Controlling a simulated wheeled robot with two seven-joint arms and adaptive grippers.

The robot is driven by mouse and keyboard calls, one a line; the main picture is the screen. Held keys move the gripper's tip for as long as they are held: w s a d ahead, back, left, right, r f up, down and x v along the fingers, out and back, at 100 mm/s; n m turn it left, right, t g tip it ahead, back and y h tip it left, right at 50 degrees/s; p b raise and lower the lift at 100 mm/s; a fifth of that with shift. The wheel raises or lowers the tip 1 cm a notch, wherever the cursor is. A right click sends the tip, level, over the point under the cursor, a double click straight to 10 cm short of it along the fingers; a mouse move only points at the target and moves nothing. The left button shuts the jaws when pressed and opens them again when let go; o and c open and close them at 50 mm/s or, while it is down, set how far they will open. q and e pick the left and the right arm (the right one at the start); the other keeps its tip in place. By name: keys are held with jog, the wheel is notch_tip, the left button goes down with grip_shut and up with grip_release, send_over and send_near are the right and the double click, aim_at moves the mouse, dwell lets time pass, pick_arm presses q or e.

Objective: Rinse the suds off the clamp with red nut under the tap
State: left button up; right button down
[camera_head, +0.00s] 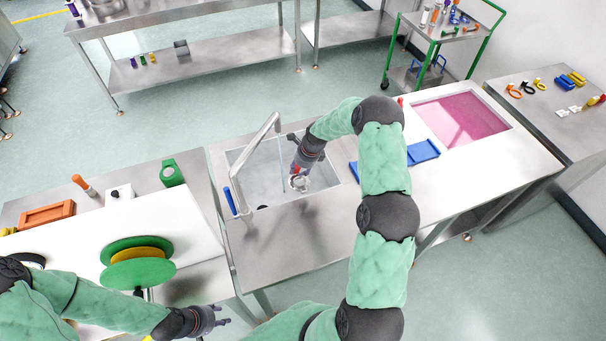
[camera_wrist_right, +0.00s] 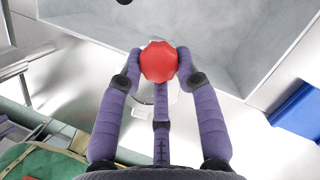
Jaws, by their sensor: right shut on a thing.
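The clamp with red nut (camera_head: 299,184) is in the sink, held low by my right gripper (camera_head: 300,174). In the right wrist view its red nut (camera_wrist_right: 159,62) sits between the purple fingers, which are shut on it. Most of the clamp body is hidden below the nut; a pale part shows behind the fingers, and I cannot tell whether suds are on it. The tap (camera_head: 262,140) arches over the sink, left of my right gripper. A thin pale-blue line, perhaps water, hangs beside the gripper. My left gripper (camera_head: 222,315) is open and empty, low in the head view.
The steel sink (camera_head: 240,158) is set in a counter. A blue handle (camera_head: 230,201) stands at its front left edge. A green reel (camera_head: 138,270) stands on the left bench.

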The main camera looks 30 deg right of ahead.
jog(key=w+f+b, duration=0.1)
jog(key=w+b, duration=0.3)
jog(key=w, duration=0.5)
jog(key=shift+a+f, duration=0.35)
jog(key=shift+a, duration=0.1)
jog(key=shift+w+d+b, duration=0.1)
jog(key=shift+d+b, duration=0.15)
jog(key=shift+b, duration=0.15)
jog(key=shift+d, duration=0.4)
dwell(0.4)
jog(key=shift+s+d+p, duration=0.2)
jog(key=shift+s+p, duration=0.4)
jog(key=shift+s, duration=1.4)
jog(key=shift+s+d+p, duration=0.15)
jog(key=shift+s+p, duration=0.4)
jog(key=shift+s, duration=1.4)
